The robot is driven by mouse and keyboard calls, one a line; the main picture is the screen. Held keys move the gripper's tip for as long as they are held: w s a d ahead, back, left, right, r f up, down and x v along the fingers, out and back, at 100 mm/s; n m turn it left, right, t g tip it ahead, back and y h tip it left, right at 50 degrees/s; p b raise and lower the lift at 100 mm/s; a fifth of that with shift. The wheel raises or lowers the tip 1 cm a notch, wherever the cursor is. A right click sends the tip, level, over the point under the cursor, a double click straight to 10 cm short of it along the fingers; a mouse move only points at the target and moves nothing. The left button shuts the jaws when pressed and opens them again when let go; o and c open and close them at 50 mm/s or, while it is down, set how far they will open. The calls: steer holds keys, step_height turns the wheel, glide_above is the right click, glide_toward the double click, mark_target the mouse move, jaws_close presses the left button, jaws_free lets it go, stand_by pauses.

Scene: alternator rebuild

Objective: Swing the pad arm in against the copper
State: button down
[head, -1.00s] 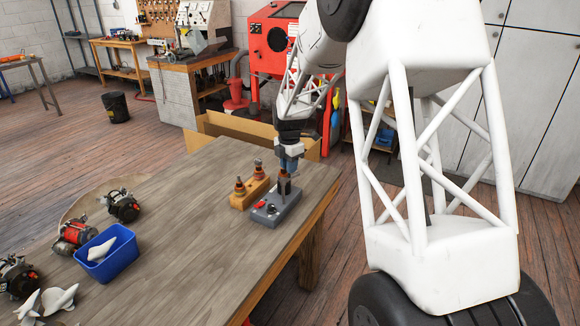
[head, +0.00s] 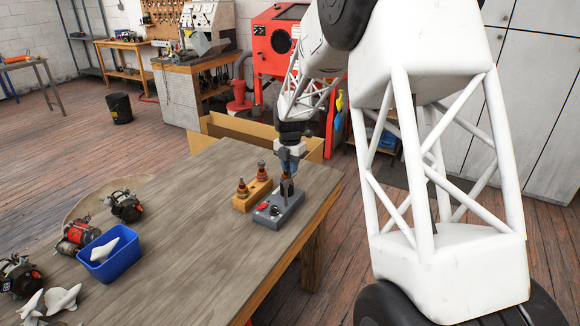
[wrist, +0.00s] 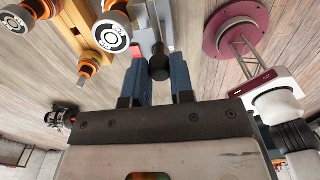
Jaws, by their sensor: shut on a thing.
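A grey fixture (head: 284,214) with a red part (head: 262,207) sits near the table's right edge. A dark upright with a brownish-orange part (head: 287,187) stands on it, partly covered by my gripper. My gripper (head: 288,173) points down over the fixture. In the wrist view, its blue fingers (wrist: 159,78) are shut on a black knob (wrist: 158,65), one finger on each side. The grey fixture (wrist: 150,15) lies just beyond the knob. I cannot make out the pad arm clearly, nor whether a pad touches copper.
A wooden block (head: 243,203) with two dark-and-copper parts stands close left of the fixture. A blue bin (head: 125,262) and several alternators (head: 78,236) are at the table's left. The middle of the table is clear. A cardboard box (head: 212,128) stands beyond the far edge.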

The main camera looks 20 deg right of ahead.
steer(key=c, duration=1)
jaws_free()
steer(key=shift+r, duration=0.1)
steer(key=shift+r, duration=3.85)
